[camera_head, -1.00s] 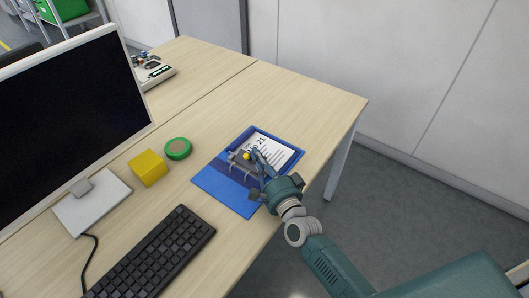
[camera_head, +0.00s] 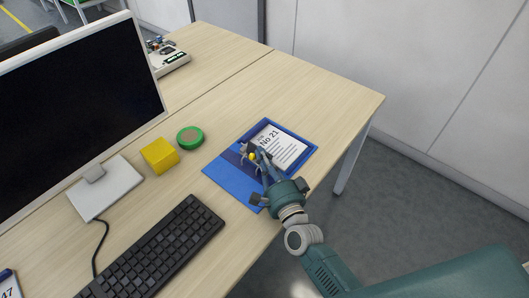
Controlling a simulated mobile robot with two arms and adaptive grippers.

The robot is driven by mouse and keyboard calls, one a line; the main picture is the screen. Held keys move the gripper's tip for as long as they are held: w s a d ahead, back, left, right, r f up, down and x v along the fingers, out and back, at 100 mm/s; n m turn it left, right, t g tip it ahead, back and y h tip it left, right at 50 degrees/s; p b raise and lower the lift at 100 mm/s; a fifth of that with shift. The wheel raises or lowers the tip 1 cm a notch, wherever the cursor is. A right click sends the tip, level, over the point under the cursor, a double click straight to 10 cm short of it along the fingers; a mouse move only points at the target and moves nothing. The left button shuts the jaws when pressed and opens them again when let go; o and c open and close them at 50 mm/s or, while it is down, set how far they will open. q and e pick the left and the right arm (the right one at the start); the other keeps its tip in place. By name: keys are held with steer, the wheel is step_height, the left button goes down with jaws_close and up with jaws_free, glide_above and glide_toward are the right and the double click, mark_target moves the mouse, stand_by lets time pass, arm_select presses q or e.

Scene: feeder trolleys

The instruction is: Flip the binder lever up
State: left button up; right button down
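The blue binder (camera_head: 232,181) lies open on the desk near its right front edge. A printed sheet (camera_head: 285,150) marked "No 21" lies on its far right side. The small grey binder mechanism, with a yellow knob (camera_head: 252,156) on its lever, is near the middle and partly hidden by my fingers. My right gripper (camera_head: 263,157) is over the binder, with its fingertips right beside the knob. Whether they touch it, and how far apart the fingers are, I cannot tell. My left gripper is not in view.
A yellow cube (camera_head: 159,155) and a green round object (camera_head: 190,138) stand left of the binder. A black keyboard (camera_head: 160,250) and a monitor (camera_head: 75,105) are further left. A blue-edged item (camera_head: 9,284) shows at the lower left. The desk beyond the binder is clear.

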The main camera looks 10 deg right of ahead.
steer(key=shift+s+a+f, duration=0.25)
steer(key=shift+s+f, duration=0.05)
stand_by(0.5)
steer(key=shift+s+f, duration=0.15)
steer(key=shift+s, duration=0.25)
steer(key=s, duration=0.3)
steer(key=s+d, duration=0.1)
steer(key=s, duration=0.3)
steer(key=s+d, duration=0.1)
steer(key=s, duration=0.3)
steer(key=shift+r, duration=0.2)
